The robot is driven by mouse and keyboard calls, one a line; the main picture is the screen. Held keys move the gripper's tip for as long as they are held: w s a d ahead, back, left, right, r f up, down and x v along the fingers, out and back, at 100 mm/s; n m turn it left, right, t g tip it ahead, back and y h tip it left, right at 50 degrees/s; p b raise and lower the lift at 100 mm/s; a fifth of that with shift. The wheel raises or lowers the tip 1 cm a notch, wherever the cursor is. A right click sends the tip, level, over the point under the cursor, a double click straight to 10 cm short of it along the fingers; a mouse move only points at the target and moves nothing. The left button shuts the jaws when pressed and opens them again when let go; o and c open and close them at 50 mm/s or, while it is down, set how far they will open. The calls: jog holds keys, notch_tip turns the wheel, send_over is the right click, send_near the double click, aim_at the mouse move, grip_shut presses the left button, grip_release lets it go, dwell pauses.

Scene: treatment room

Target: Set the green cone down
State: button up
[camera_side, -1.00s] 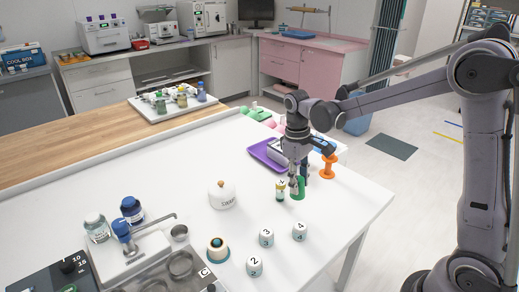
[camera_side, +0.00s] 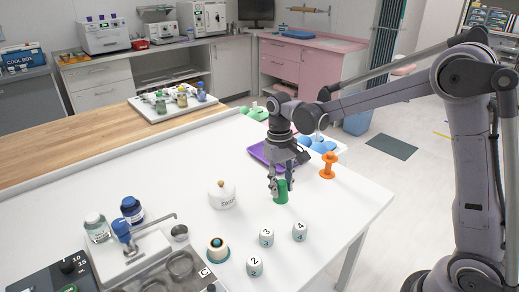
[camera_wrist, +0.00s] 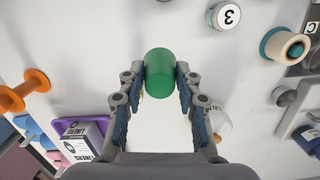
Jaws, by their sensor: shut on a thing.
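The green cone (camera_side: 281,196) is between the fingers of my gripper (camera_side: 281,187), over the right part of the white table (camera_side: 330,225). In the wrist view the cone (camera_wrist: 160,73) shows as a smooth green body, with the fingertips of my gripper (camera_wrist: 160,77) closed on its two sides. It looks about upright in the side view. I cannot tell whether its base touches the table.
An orange spool-shaped piece (camera_side: 328,166) stands to the right, and a purple tray (camera_side: 258,151) lies behind. White numbered cylinders (camera_side: 300,231) stand in front. A white lidded pot (camera_side: 221,196) is to the left. The table right of the cone is clear.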

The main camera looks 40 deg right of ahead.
jog(key=w+a+r+m+t+y, duration=0.1)
jog(key=w+a+r+m, duration=0.1)
jog(key=w+a+m, duration=0.55)
jog(key=w+a+r+m+t, duration=0.1)
jog(key=w+a+r+m, duration=0.2)
jog(key=w+a+m, duration=0.7)
jog(key=a+f+m, duration=0.1)
jog(key=a+f, duration=0.1)
jog(key=a+f+m, duration=0.1)
jog(key=a+f, duration=0.1)
jog(key=a+f+m, duration=0.1)
jog(key=a+f, duration=0.1)
jog(key=f, duration=0.1)
jog(key=shift+s+a, duration=0.3)
jog(key=shift+s, duration=0.1)
jog(key=shift+f, duration=2.1)
jog(key=shift+f, duration=0.1)
jog(key=o, duration=0.5)
